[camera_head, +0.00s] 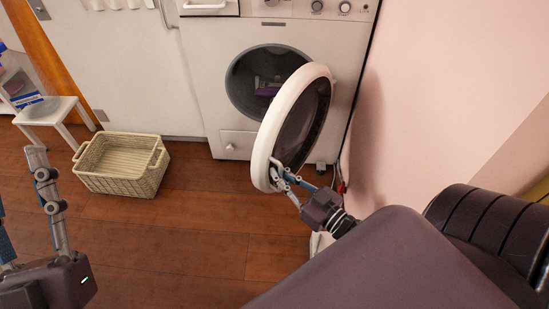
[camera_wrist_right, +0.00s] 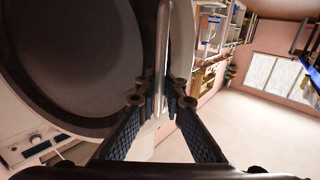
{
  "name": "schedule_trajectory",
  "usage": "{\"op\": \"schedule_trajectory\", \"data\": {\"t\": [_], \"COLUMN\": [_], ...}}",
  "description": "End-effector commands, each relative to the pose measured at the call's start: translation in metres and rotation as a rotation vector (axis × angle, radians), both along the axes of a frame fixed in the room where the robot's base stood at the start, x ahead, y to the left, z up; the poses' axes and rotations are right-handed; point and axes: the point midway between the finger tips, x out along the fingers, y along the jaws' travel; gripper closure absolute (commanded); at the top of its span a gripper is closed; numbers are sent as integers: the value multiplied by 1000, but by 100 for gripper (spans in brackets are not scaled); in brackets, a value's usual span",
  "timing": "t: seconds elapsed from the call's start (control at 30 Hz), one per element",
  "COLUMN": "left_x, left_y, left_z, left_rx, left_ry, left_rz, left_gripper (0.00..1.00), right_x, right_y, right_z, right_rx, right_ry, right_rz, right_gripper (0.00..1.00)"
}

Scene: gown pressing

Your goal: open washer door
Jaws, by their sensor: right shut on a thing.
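The white washer (camera_head: 230,70) stands against the back wall. Its round door (camera_head: 283,115), with a white rim and dark glass, is swung out to the right, well clear of the round opening (camera_head: 240,85). My right gripper (camera_head: 279,172) is shut on the lower edge of the door. In the right wrist view, my right gripper (camera_wrist_right: 166,98) has its two fingers on either side of the thin door edge (camera_wrist_right: 163,50). My left gripper (camera_head: 22,185) is at the lower left, empty, with its fingers apart, partly cut off by the frame.
A wicker basket (camera_head: 122,165), seemingly empty, sits on the wooden floor (camera_head: 195,240) left of the washer. A small white stool (camera_head: 50,108) stands behind it. The pink wall (camera_head: 440,100) is close on the right. The floor before the washer is clear.

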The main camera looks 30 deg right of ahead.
Motion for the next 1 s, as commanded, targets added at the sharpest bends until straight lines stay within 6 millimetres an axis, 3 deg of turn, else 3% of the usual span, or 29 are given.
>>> {"op": "schedule_trajectory", "data": {"t": [0.37, 0.4, 0.47, 0.73, 1.0], "left_x": [1, 1, 1, 0, 0], "left_y": [0, 0, 0, 0, 0], "left_z": [-1, -1, -1, -1, -1], "left_rx": [2, 2, 2, 0, 1], "left_ry": [6, 6, 5, 4, 4], "left_rz": [1, 1, 1, -1, 0], "left_gripper": [60, 60, 60, 60, 60], "right_x": [-2, -2, -2, -2, -26], "right_y": [-1, -1, -1, 0, -5], "right_z": [-3, -3, -3, -1, -2], "right_rx": [1, 1, 1, 0, 0], "right_ry": [7, 7, 7, 3, 5], "right_rz": [-3, -3, -2, 0, -1], "right_gripper": [100, 90, 85, 85, 85]}}
